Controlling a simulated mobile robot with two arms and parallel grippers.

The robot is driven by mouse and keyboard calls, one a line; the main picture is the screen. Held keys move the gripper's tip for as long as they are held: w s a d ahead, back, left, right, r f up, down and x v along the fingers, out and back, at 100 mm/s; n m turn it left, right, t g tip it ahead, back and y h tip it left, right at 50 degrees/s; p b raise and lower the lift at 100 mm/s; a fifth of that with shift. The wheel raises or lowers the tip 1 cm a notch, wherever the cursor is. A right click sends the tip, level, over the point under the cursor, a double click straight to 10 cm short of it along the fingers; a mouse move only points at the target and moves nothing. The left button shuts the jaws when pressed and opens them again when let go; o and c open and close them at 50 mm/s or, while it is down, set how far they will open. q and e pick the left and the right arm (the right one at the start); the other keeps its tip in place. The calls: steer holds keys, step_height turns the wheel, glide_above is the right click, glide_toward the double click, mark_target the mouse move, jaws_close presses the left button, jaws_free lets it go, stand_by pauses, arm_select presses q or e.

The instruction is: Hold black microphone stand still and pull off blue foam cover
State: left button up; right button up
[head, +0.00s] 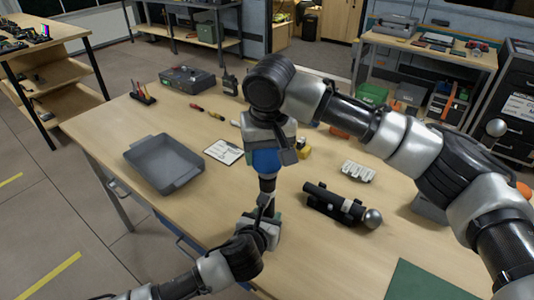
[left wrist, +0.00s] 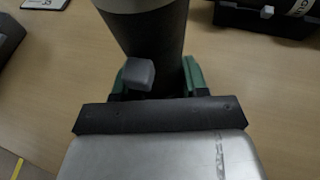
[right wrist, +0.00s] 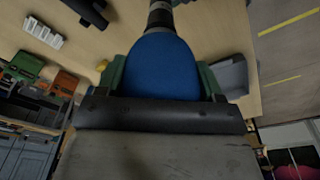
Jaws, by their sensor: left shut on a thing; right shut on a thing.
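The black microphone stand (head: 267,186) stands upright near the middle of the wooden table. The blue foam cover (head: 265,161) is on its top end. My left gripper (head: 266,217) is shut around the black stand low down; the dark shaft (left wrist: 155,35) shows between its green-sided fingers in the left wrist view. My right gripper (head: 268,146) comes from above and is shut on the blue foam; the foam (right wrist: 160,65) fills the space between its fingers in the right wrist view. A grey collar (right wrist: 159,17) shows directly below the foam. The stand's foot is hidden.
A grey tray (head: 164,166) and a clipboard (head: 224,152) lie to the left. A black tube-shaped device with a silver ball (head: 342,206) and a white block (head: 358,171) lie to the right. A green mat (head: 425,281) is at front right. The front left table is clear.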

steer(key=shift+r, duration=0.75)
steer(key=shift+r, duration=1.45)
arm_select(q)
steer(key=o, duration=1.1)
steer(key=shift+c, duration=0.2)
